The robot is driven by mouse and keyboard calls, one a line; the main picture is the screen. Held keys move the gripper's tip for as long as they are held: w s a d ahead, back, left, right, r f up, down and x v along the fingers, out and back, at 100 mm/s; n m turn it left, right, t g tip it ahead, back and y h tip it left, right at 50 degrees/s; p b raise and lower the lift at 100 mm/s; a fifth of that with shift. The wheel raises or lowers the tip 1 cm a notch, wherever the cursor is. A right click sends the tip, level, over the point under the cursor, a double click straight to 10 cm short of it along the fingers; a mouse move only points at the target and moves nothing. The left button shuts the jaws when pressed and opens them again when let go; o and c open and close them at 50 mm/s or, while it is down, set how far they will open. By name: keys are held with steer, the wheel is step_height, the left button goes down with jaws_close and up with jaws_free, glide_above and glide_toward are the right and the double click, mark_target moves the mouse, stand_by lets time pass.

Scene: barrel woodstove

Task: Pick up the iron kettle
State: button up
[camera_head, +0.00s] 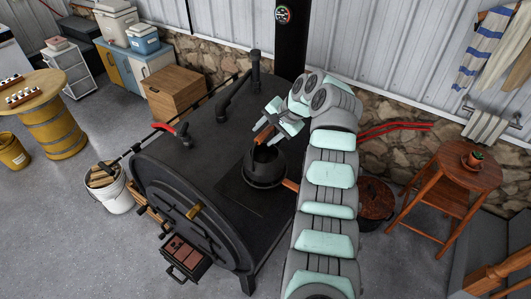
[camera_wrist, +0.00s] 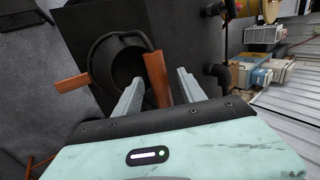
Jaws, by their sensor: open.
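The black iron kettle (camera_head: 265,175) stands on the flat top of the barrel stove (camera_head: 200,130). Its round dark mouth faces up, and two brown wooden grips stick out from it. My gripper (camera_head: 270,131) is just above the kettle's far side, at one wooden grip. In the wrist view, the kettle (camera_wrist: 101,62) is ahead, and that wooden grip (camera_wrist: 157,80) stands between my two open fingers (camera_wrist: 160,75). The fingers are apart; whether either touches the grip I cannot tell. The other grip (camera_wrist: 72,83) points left, outside the fingers. My arm covers part of the stove's right side.
The black stovepipe (camera_head: 291,45) rises behind my gripper. A bent pipe (camera_head: 236,97) and a red-handled fitting (camera_head: 172,130) stand on the stove top. A wooden stool (camera_head: 455,175) with a small pot is at the right. The near stove top is clear.

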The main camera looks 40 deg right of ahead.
steer(key=shift+w+f, duration=0.15)
steer(key=shift+f, duration=0.05)
jaws_close()
stand_by(0.4)
steer(key=shift+r, duration=0.15)
stand_by(0.8)
